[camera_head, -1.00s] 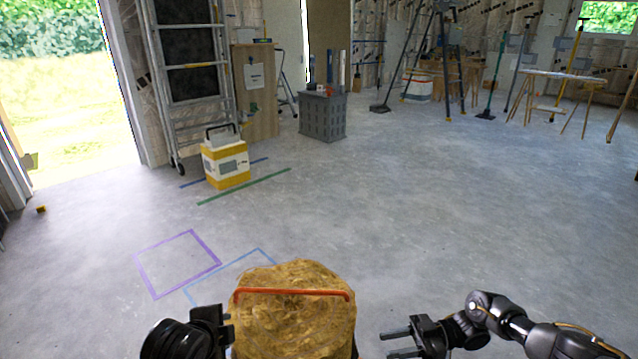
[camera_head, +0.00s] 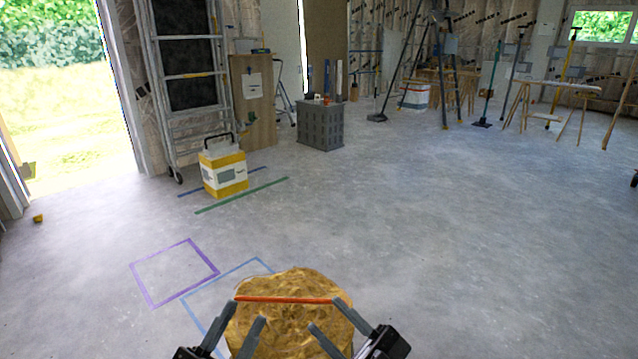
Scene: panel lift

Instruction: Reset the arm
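My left gripper (camera_head: 248,313) is at the bottom, left of centre, with its two grey fingers apart. My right gripper (camera_head: 324,312) is to the right of it, also with its fingers apart. Both point inward over a lumpy golden-brown bundle (camera_head: 290,283) at the bottom centre. A red-orange bar (camera_head: 285,300) runs across the bundle. The fingers overlap the bundle in the picture; I cannot tell whether they touch it. No object shows held between either pair of fingers. The bundle's lower part is cut off by the picture edge.
Purple (camera_head: 150,289) and blue (camera_head: 228,275) tape outlines mark the floor at the left. A yellow-white box (camera_head: 224,174), a grey crate (camera_head: 320,127) and a ladder (camera_head: 192,75) stand farther back.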

